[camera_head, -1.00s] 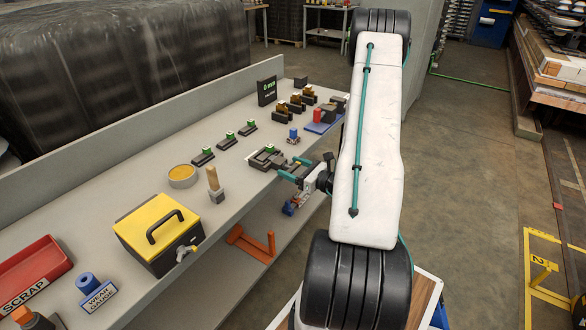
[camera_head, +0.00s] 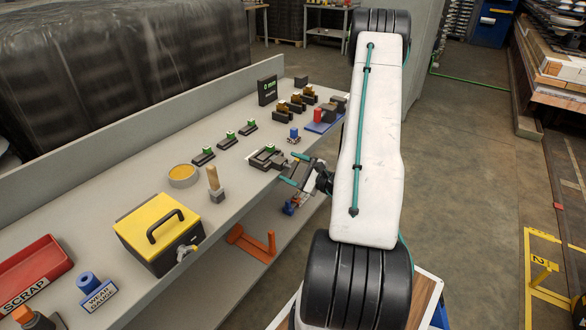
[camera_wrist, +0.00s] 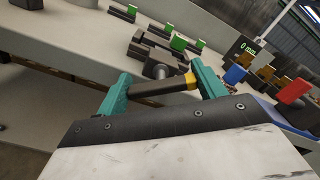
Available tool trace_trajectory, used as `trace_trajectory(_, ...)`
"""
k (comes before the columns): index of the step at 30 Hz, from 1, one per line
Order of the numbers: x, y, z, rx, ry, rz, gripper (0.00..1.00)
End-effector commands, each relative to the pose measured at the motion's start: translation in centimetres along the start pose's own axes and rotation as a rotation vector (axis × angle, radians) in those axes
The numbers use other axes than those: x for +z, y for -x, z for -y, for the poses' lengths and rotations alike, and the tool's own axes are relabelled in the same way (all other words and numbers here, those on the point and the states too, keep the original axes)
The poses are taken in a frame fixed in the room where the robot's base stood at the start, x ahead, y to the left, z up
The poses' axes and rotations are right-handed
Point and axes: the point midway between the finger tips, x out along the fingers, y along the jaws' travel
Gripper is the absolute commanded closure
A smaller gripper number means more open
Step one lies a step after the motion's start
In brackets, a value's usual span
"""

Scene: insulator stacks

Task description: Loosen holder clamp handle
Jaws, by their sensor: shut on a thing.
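The dark holder clamp (camera_head: 268,158) with a green block on it sits at the bench's front edge. It also shows in the wrist view (camera_wrist: 150,48), just beyond my fingertips. Its handle (camera_wrist: 160,88) is a dark bar with a yellow band at the right end, below a grey round screw end. My gripper (camera_wrist: 163,85) has teal fingers, one at each end of this bar, and is shut on it. In the head view my gripper (camera_head: 297,171) is at the clamp's front right; the handle is hard to make out there.
Several small dark holders with green blocks (camera_head: 227,140) stand behind the clamp. A small blue piece (camera_head: 293,134) and a blue tray (camera_head: 322,126) lie to its right. A yellow-lidded box (camera_head: 158,226) stands at the left. An orange bracket (camera_head: 250,243) is below the bench top.

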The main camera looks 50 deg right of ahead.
Motion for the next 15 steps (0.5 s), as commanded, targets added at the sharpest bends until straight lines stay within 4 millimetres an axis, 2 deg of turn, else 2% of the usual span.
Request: trace_trajectory(15,-0.04,0.03,-0.31,0.001,0.489,0.000,0.54)
